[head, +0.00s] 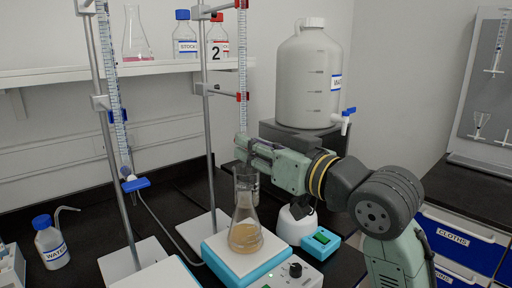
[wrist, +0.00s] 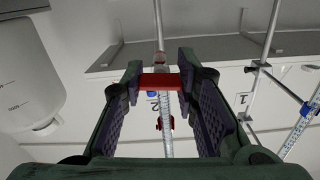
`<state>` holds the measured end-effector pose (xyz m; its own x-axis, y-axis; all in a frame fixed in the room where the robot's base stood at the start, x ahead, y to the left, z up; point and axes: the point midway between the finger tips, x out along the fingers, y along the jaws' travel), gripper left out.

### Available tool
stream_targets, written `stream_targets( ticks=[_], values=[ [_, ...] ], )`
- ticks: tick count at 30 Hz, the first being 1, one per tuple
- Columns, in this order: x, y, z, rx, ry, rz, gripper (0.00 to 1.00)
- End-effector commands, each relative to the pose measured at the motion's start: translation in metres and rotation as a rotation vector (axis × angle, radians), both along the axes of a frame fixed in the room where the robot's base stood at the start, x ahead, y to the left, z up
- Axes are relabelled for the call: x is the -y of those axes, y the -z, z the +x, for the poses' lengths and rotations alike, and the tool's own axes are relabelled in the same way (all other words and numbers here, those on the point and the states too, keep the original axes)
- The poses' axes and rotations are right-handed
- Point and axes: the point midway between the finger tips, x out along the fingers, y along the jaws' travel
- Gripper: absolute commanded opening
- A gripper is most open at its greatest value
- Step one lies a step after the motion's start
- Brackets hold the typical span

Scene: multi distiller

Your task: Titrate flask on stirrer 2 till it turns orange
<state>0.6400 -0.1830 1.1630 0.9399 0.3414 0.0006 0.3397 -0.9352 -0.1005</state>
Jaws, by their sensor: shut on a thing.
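A conical flask (head: 246,236) stands upright on the white-topped blue stirrer (head: 222,262) at the bottom centre of the head view. The liquid in it is light orange-tan. The burette with red clamps (head: 242,60) rises above the flask; its lower end is hidden behind my gripper (head: 248,150). In the wrist view, the red stopcock handle (wrist: 160,82) lies crosswise between the fingers of my gripper (wrist: 161,75). The gripper is shut on this handle.
A second burette with a blue stopcock (head: 136,184) stands at the left. A white water carboy (head: 308,75) is behind my arm. A wash bottle (head: 50,242) stands at the far left. A small device with a green screen (head: 322,238) sits right of the flask.

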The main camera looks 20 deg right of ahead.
Motion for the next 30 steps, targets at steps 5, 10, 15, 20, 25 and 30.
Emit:
stream_targets(
  ticks=[5, 10, 15, 20, 25, 30],
  values=[
    [-0.001, 0.002, 0.000, 0.007, -0.002, -0.018, 0.00],
    [-0.001, 0.002, 0.000, 0.037, -0.002, -0.104, 0.00],
    [-0.001, 0.000, 0.000, 0.038, -0.002, -0.111, 0.00],
    [-0.002, 0.001, 0.000, 0.038, -0.005, -0.111, 0.25],
    [-0.002, 0.001, -0.002, 0.038, -0.007, -0.112, 0.37],
    [0.005, 0.001, -0.020, 0.039, -0.001, -0.112, 0.46]
  ],
)
